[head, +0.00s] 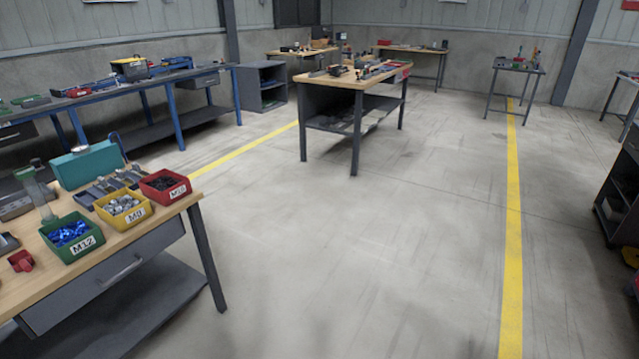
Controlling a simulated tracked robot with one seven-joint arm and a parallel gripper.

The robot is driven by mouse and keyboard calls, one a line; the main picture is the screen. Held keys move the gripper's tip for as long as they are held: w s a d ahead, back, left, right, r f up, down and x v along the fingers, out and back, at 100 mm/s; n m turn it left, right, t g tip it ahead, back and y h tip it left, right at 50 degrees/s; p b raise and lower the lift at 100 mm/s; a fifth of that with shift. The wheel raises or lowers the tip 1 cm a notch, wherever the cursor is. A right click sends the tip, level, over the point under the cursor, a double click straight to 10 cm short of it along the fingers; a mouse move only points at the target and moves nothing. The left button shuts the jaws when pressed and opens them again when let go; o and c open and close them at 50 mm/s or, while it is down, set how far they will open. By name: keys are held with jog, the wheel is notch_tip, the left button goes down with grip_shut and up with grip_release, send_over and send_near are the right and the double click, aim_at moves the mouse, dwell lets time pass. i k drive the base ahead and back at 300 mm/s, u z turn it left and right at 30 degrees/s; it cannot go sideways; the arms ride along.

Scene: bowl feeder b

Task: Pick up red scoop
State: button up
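A small red object (22,261) lies on the wooden top of the near workbench (150,222), at its left end in the head view. It may be the red scoop, but it is too small to be sure of its shape. It sits just left of a green bin (72,237) labelled M12 that holds blue parts. My gripper does not show in this view.
A yellow bin (123,209) and a red bin (165,186) stand beside the green one. Behind them are a teal box (87,165) and a clear upright cylinder (40,195). A second bench (354,84) stands mid-room. The grey floor (380,240) between is open.

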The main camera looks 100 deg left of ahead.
aim_at(22, 261)
jog(key=z, duration=0.55)
jog(key=i, duration=0.1)
jog(key=u, duration=3)
jog(key=i, duration=0.15)
jog(key=u, duration=2)
jog(key=k, duration=0.5)
jog(key=u, duration=1.15)
jog(key=i, duration=0.5)
jog(key=z, duration=0.15)
